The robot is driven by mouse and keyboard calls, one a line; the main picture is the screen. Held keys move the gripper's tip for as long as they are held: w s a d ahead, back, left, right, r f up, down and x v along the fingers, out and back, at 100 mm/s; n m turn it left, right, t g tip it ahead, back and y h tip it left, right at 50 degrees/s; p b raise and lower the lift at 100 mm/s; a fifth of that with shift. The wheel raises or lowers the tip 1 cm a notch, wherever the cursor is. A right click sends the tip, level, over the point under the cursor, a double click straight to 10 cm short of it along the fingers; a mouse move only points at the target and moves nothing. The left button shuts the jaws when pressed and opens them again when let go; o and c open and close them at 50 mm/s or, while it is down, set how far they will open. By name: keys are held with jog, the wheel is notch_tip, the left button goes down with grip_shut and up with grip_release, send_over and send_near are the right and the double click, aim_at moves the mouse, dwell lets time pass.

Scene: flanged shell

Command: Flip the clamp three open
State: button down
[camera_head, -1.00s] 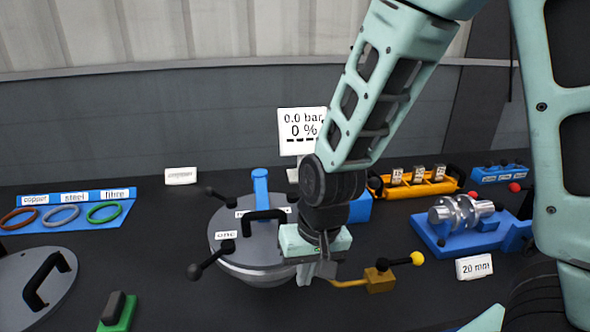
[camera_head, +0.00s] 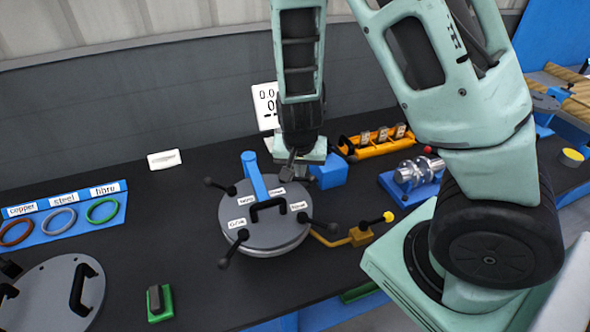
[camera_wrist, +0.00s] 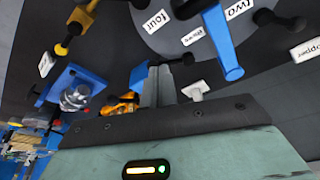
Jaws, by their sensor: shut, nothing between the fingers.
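The grey round lid (camera_head: 275,236) of the shell has labels and black-knobbed clamps around its rim. The "three" label (camera_head: 277,191) is at the back; it shows upside down in the wrist view (camera_wrist: 192,36). Clamp three (camera_wrist: 176,62) shows there as a short dark handle just beyond my fingertips; in the head view my gripper mostly hides it. My gripper (camera_head: 291,171) is shut and empty at the lid's back right edge; its fingers show in the wrist view (camera_wrist: 158,85). I cannot tell whether they touch the clamp.
A blue post (camera_head: 254,175) rises beside clamp three. Clamp two (camera_head: 220,187), clamp one (camera_head: 233,249) and clamp four (camera_head: 318,225) stick outward. A blue block (camera_head: 328,173) stands right of my gripper. A yellow-knobbed lever (camera_head: 372,222) is at right.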

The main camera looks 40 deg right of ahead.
dwell(0.3)
send_near(301, 188)
jog(key=f, duration=0.5)
jog(key=shift+s+a, duration=0.2)
jog(key=shift+s, duration=0.2)
jog(key=shift+w+d+p, duration=0.8)
jog(key=shift+w+p, duration=0.15)
jog(key=shift+w, duration=0.05)
jog(key=shift+w+d+f, duration=0.35)
jog(key=shift+w, duration=0.1)
